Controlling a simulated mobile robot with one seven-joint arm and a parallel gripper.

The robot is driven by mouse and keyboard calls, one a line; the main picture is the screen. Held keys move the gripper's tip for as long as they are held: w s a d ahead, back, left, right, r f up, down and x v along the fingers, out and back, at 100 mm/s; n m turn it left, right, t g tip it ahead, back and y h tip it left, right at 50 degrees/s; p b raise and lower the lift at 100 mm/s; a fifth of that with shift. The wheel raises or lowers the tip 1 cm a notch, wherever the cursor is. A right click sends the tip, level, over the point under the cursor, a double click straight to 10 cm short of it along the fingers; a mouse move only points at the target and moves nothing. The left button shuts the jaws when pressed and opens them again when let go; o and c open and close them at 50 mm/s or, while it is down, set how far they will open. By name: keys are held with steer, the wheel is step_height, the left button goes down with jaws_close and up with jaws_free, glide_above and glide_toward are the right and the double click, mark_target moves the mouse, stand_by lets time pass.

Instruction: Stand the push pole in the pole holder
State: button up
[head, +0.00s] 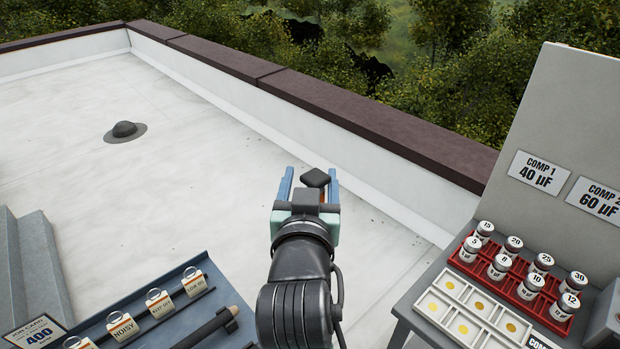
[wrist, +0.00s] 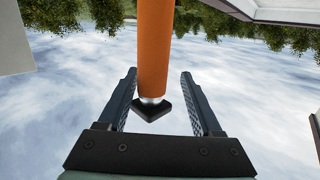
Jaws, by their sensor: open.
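An orange pole with a dark, diamond-shaped cap (head: 315,178), which looks like the push pole, stands at my gripper (head: 309,180) in the head view. In the wrist view the orange shaft (wrist: 155,50) comes in from the top edge and ends in a silver collar and the dark cap. My gripper (wrist: 159,78) is open, with the pole's end between its fingers and a gap on each side. The pole's lower part is hidden behind my arm in the head view. I cannot make out the pole holder or what supports the pole.
A blue-grey tray (head: 130,292) with tagged parts and a dark rod (head: 212,325) is at lower left. A bench at right carries a red rack (head: 516,290) of labelled cans and a white tray (head: 437,315). A brown-capped parapet (head: 380,124) runs behind. The roof at left is mostly clear.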

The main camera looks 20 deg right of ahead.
steer(key=p+v, duration=0.2)
steer(key=v, duration=1.1)
steer(key=shift+p, duration=0.3)
stand_by(0.6)
